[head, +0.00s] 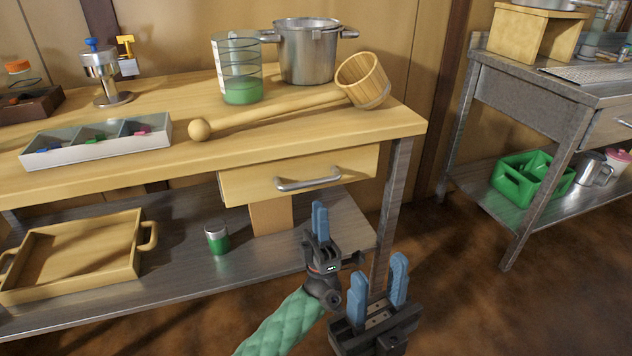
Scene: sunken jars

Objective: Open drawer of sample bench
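The sample bench (330,133) has a pale wooden top and metal legs. Its wooden drawer (245,186) is under the top at the right end and looks shut. A curved metal handle (308,184) is on the drawer front, with nothing gripping it. My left gripper (320,207) is upright just below and in front of the handle, apart from it as far as I can see. Its blue fingers overlap in this view, so the gap between them is unclear. My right gripper (378,272) is open and empty, lower and to the right, in front of the bench leg.
On the bench top are a pot (306,55), a beaker (240,88), a wooden ladle (270,110) and a divided tray (65,158). A wooden tray (80,255) and a green jar (217,240) stand on the lower shelf. A metal bench (525,100) is at right; open floor lies between.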

